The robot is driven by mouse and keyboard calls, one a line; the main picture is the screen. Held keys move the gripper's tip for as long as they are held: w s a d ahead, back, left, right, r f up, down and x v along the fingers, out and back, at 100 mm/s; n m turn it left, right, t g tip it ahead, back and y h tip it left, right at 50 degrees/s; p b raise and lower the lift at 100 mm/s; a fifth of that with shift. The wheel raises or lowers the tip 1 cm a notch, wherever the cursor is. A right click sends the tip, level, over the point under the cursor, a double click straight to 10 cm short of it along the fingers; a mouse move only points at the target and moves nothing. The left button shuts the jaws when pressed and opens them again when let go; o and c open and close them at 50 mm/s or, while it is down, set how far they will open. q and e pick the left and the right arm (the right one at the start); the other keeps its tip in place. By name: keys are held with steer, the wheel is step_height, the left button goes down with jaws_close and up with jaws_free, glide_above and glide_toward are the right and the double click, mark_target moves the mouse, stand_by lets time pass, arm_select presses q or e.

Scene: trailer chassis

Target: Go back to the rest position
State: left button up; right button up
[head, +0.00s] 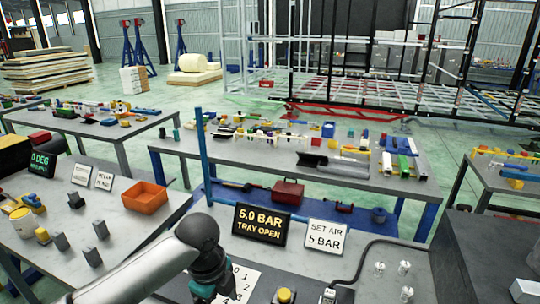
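One of my arms reaches in from the bottom left in the head view. Its grey link ends in a dark wrist joint with teal parts, bent down toward the near bench. The fingers of this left gripper are below the bottom edge, so I cannot see whether they are open or hold anything. My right arm and gripper do not show. A black sign (261,225) reading "5.0 BAR TRAY OPEN" and a white sign (325,238) reading "SET AIR 5 BAR" stand just beyond the wrist. A white numbered card (240,283) lies partly hidden beside it.
An orange bin (146,197) and several small grey blocks are on the left bench. A yellow button (285,295), a black cable (375,243) and clear pieces are at the near right. A dark box (490,260) stands at the far right. A cluttered table (240,157) is behind.

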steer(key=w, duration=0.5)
arm_select(q)
steer(key=s+d+f+n+t+h, duration=0.1)
steer(key=s+d+f+n, duration=0.1)
steer(key=s+d+n, duration=0.15)
steer(key=s+d+f+n+h, duration=0.1)
steer(key=s+d+f+n, duration=0.1)
steer(key=s+n, duration=0.2)
steer(key=s+a+n+t+y, duration=0.2)
steer(key=s+a+n, duration=0.9)
steer(key=s+n, duration=0.15)
step_height(320, 180, down, 30)
steer(key=s+f+g+b, duration=0.1)
steer(key=b, duration=0.8)
steer(key=s+a+f+b, duration=0.1)
steer(key=s+f+b, duration=0.3)
steer(key=s+f, duration=0.4)
steer(key=s+a+f+g+b, duration=0.1)
steer(key=s+f+b, duration=0.3)
steer(key=s+f, duration=0.4)
steer(key=shift+a+f+n+g+y, duration=0.35)
steer(key=shift+a+f, duration=0.35)
steer(key=shift+f, duration=2.45)
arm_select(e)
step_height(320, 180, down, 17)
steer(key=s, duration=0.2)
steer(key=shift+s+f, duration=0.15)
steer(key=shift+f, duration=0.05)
